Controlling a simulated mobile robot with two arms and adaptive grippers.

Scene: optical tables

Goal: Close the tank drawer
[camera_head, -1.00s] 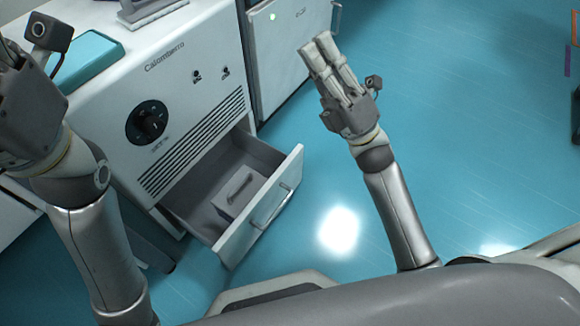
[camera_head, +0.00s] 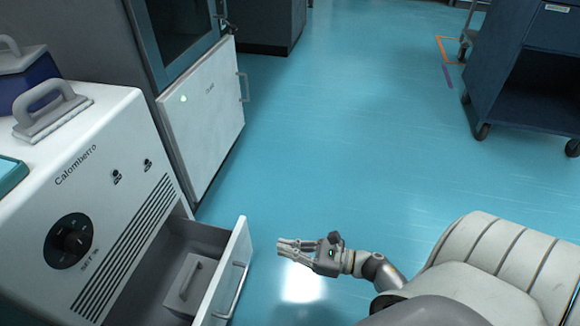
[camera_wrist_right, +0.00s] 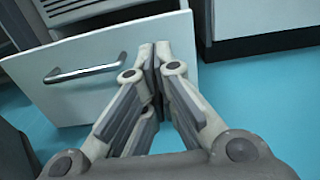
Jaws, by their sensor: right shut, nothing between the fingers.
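The tank drawer (camera_head: 240,272) is pulled out of the white Calomberro cabinet (camera_head: 105,185). Inside it sits a grey box with a handle (camera_head: 187,283). My right gripper (camera_head: 281,247) is shut and empty, to the right of the drawer front. In the right wrist view the drawer front (camera_wrist_right: 100,75) with its metal bar handle (camera_wrist_right: 85,73) lies ahead of my shut fingers (camera_wrist_right: 155,60). The fingertips overlap the front's right part there; I cannot tell whether they touch it. My left gripper is out of view.
A white cabinet door (camera_head: 205,115) with a handle stands behind the Calomberro cabinet. A dark wheeled cart (camera_head: 525,80) is at the upper right. The blue floor (camera_head: 340,130) between them is clear.

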